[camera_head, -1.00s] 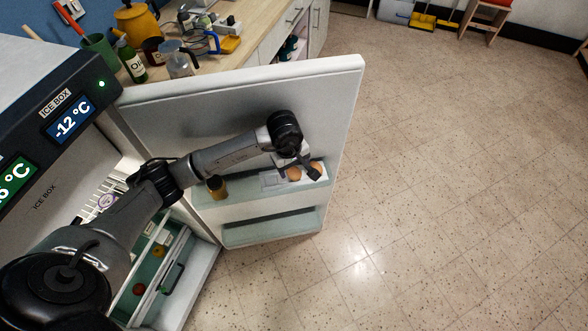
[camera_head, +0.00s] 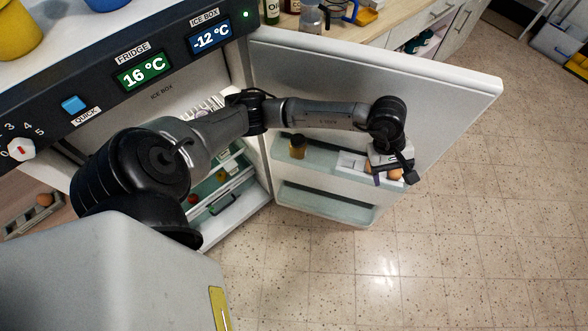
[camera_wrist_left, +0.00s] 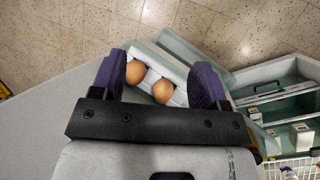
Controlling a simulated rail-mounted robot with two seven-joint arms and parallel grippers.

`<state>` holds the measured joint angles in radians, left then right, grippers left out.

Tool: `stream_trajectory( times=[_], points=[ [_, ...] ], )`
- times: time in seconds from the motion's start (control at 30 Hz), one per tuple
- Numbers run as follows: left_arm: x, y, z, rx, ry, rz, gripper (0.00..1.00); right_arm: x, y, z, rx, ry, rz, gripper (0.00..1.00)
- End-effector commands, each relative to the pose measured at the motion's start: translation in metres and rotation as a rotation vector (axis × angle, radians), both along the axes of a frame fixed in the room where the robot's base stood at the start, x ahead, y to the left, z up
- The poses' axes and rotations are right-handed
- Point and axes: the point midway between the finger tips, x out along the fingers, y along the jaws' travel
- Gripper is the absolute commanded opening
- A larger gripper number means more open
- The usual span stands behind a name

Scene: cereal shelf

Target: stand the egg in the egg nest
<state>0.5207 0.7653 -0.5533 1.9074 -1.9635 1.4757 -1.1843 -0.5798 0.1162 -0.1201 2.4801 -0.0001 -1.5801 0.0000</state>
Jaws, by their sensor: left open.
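Two brown eggs sit in a white egg nest (camera_wrist_left: 182,97) on the fridge door's shelf, one at the left (camera_wrist_left: 135,72) and one to its right (camera_wrist_left: 162,91) in the left wrist view. In the head view the nest (camera_head: 350,163) is partly hidden by my left gripper (camera_head: 395,179), with an egg (camera_head: 396,173) just visible. My left gripper (camera_wrist_left: 155,82) is open above the nest, its purple fingers either side of the eggs. Whether a finger touches an egg, I cannot tell. My right gripper is out of view.
The fridge door (camera_head: 440,90) stands wide open behind my arm. A small brown jar (camera_head: 298,146) is on the same shelf, left of the nest. Another brown egg (camera_head: 44,199) lies in a grey holder (camera_head: 22,220) at far left.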

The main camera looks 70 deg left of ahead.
Motion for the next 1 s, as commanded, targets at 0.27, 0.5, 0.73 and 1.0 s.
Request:
stream_trajectory(
  times=[0.27,0.5,0.73,1.0],
  points=[
    [-0.04,-0.133,0.062,-1.04,0.186,0.312,0.68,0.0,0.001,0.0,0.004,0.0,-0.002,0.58],
    [-0.039,-0.11,0.115,-1.861,0.586,0.843,0.68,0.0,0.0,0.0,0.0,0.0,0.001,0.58],
    [-0.047,-0.034,0.065,-2.458,1.061,1.573,0.68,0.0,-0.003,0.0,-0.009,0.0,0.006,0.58],
    [-0.138,0.002,-0.058,1.427,-0.781,-1.456,0.68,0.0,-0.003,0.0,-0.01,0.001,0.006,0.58]
  ],
)
